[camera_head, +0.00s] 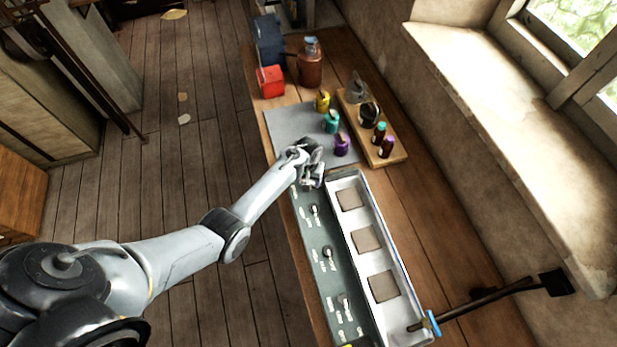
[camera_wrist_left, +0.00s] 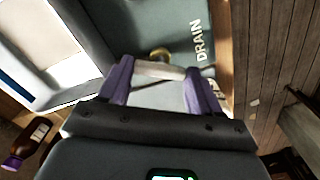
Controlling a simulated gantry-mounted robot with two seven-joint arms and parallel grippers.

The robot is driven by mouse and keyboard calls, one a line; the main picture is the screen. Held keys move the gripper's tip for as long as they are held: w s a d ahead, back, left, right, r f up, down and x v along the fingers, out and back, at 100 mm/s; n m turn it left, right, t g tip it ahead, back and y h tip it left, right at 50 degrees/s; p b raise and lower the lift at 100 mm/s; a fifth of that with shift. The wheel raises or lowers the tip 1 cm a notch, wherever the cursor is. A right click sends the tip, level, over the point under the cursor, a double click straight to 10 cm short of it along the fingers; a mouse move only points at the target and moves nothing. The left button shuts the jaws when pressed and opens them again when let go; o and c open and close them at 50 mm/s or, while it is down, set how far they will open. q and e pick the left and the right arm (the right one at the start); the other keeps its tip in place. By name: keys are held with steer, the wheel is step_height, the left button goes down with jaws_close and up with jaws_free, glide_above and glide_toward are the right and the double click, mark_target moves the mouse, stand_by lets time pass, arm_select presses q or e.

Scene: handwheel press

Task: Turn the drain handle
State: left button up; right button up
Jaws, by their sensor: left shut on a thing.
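The grey-green control panel (camera_head: 325,262) runs along the left side of a metal tray unit on the bench. In the left wrist view, the panel (camera_wrist_left: 180,18) carries the word DRAIN beside a small handle (camera_wrist_left: 160,69) with a pale bar and a brass-coloured part. My left gripper (camera_head: 311,182) is at the panel's far end and largely covers the handle in the head view. In the left wrist view, the purple fingers of my left gripper (camera_wrist_left: 158,88) stand on either side of the pale bar and are shut on it. My right gripper is not in view.
Several small knobs line the panel nearer me. The metal tray (camera_head: 356,222) has square brownish recesses. Beyond are a grey mat (camera_head: 288,124), coloured bottles, a wooden bottle board (camera_head: 396,156) and a red box (camera_head: 270,81). A dark rod (camera_head: 490,296) crosses at lower right.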

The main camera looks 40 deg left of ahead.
arm_select(q)
steer(key=m+p, duration=0.1)
steer(key=m, duration=0.2)
steer(key=shift+a+r+m, duration=0.1)
steer(key=shift+m, duration=0.3)
steer(key=m, duration=0.2)
steer(key=shift+m+p, duration=0.3)
steer(key=shift+m, duration=0.1)
steer(key=m, duration=0.3)
steer(key=shift+m, duration=1.2)
steer(key=o, duration=1.1)
steer(key=shift+c, duration=0.2)
